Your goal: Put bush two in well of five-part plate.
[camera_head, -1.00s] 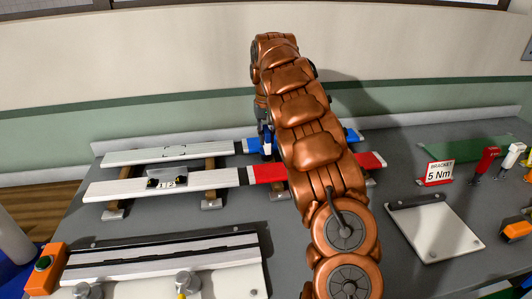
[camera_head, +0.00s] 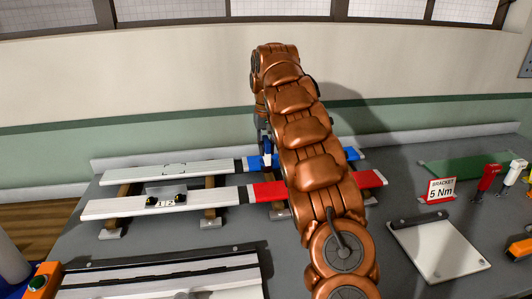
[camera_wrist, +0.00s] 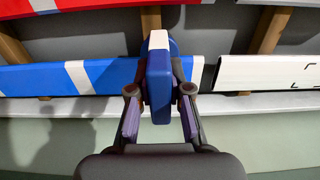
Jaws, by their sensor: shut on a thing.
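My gripper (camera_wrist: 160,112) has a finger on each side of a blue piece with a white band (camera_wrist: 160,88) in the wrist view and is shut on it. I cannot tell what this piece is. In the head view my arm hides most of the gripper; a bit of blue and white (camera_head: 267,146) shows at the arm's far end, over the rails. A small holder marked 1 2 (camera_head: 166,204) sits on the near white rail, with a dark round part at each end; bush two cannot be told for certain. I cannot identify the five-part plate.
Two long rails lie across the bench, with a red part (camera_head: 372,179) and a blue part (camera_head: 352,154). A white plate (camera_head: 440,250), a Bracket 5 Nm sign (camera_head: 441,189) and tools (camera_head: 488,177) stand at right. A long fixture (camera_head: 165,275) and an orange button box (camera_head: 40,283) are front left.

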